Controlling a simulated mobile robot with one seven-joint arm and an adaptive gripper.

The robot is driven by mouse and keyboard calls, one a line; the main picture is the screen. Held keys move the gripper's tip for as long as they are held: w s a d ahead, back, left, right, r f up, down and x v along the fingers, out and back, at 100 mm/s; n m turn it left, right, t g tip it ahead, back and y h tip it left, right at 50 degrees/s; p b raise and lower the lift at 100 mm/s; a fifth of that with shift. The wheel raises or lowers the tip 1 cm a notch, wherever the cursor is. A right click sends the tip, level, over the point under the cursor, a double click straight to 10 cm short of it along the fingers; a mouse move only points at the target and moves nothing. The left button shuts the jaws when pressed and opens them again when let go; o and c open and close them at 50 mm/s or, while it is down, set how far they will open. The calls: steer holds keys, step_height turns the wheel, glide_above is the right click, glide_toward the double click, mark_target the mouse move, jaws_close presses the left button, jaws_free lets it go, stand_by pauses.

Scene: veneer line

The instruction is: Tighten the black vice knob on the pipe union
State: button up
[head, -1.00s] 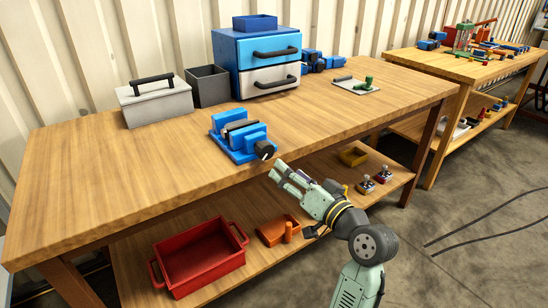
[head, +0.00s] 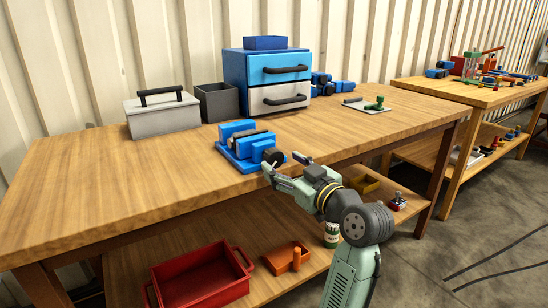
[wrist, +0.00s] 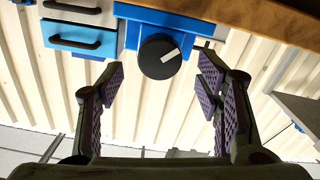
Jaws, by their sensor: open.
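The blue vice (head: 240,150) stands near the front edge of the wooden bench. A dark bar, likely the pipe union (head: 250,136), lies between its jaws; its detail is too small to tell. The round black vice knob (head: 274,157) faces the front edge. In the wrist view the knob (wrist: 160,57) shows a white mark slanting up to the right. My gripper (head: 283,164) is open and empty just in front of the knob. In the wrist view its purple-padded fingers stand left and right of the knob's line, without visible contact.
A grey toolbox (head: 162,112), a dark open bin (head: 217,102) and a drawer cabinet (head: 266,77) stand behind the vice. The bench left of the vice is clear.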

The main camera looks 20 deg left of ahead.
mark_target(276, 160)
steer(key=x, duration=0.5)
steer(key=shift+p, duration=0.3)
steer(key=c, duration=1.2)
steer(key=shift+o, duration=0.2)
